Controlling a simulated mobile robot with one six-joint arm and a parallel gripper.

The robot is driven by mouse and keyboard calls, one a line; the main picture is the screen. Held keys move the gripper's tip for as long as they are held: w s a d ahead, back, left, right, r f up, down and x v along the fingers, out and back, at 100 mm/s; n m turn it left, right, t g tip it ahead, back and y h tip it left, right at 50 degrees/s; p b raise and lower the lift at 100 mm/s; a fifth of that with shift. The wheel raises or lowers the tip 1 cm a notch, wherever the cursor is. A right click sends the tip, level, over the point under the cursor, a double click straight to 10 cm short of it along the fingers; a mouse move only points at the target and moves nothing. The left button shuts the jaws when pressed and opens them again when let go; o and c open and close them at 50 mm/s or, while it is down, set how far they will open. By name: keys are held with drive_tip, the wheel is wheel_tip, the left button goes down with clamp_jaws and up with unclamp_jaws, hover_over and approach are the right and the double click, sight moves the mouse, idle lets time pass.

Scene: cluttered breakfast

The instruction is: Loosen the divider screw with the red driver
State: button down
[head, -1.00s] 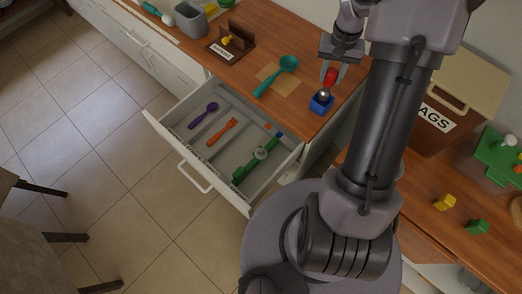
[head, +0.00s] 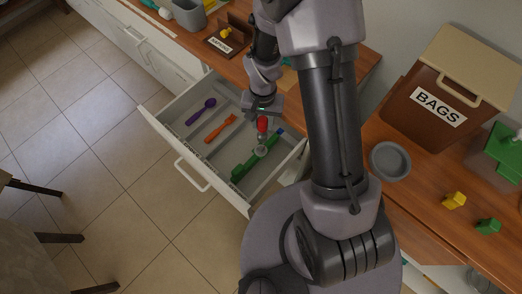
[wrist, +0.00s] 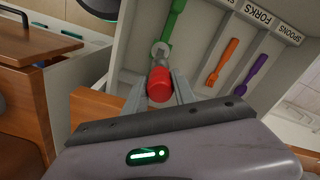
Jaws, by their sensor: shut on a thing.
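My gripper (head: 262,108) is shut on the red driver (head: 262,126) and holds it upright over the right part of the open drawer (head: 176,107). In the wrist view the red handle (wrist: 160,86) sits between the two fingers. The round piece also shows in the wrist view (wrist: 161,50), just beyond the handle.
A purple spoon (head: 201,112) and an orange fork (head: 221,128) lie in the drawer's left compartments. A brown BAGS box (head: 430,105), a grey bowl (head: 390,161), a yellow block (head: 454,200) and a green block (head: 488,226) stand on the right counter.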

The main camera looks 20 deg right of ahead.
sight(261, 137)
drive_tip(key=shift+s+a+f, duration=0.2)
drive_tip(key=shift+a+f, duration=0.05)
drive_tip(key=shift+f, duration=0.25)
drive_tip(key=shift+s+a+f, duration=0.15)
drive_tip(key=shift+a+f, duration=0.05)
drive_tip(key=shift+f, duration=0.3)
drive_tip(key=shift+f+b, duration=1.05)
drive_tip(key=shift+f, duration=0.3)
drive_tip(key=shift+r, duration=0.15)
drive_tip(key=shift+f+b, duration=0.95)
drive_tip(key=shift+b, duration=0.1)
drive_tip(key=shift+f+b, duration=0.45)
drive_tip(key=shift+f, duration=0.05)
drive_tip(key=c, duration=0.9)
unclamp_jaws()
drive_tip(key=shift+c, duration=0.2)
